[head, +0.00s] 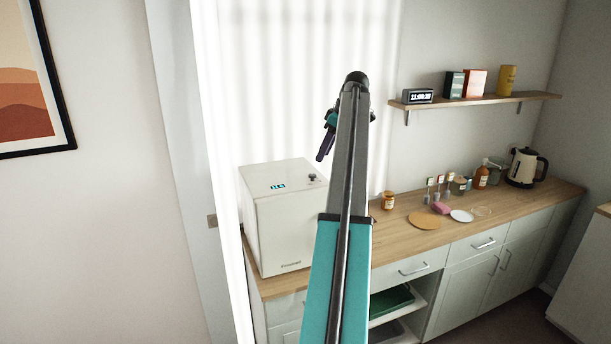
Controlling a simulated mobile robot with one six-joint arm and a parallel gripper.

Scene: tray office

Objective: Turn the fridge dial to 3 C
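A white mini fridge (279,222) stands at the left end of the wooden counter. A small dark dial (312,177) sits on its top near the right edge, with a small teal display (278,187) to its left. The digits are too small to read. My gripper (323,150) hangs beyond the raised arm, above the fridge and apart from the dial. My arm hides part of the gripper and the fridge's right side. I cannot see whether its fingers are open.
The counter (395,236) holds an amber jar (388,201), a round board (425,220), a pink item (441,208), a white saucer (461,216) and a kettle (523,168). A shelf (478,99) with a clock (417,96) is above. The air over the fridge top is free.

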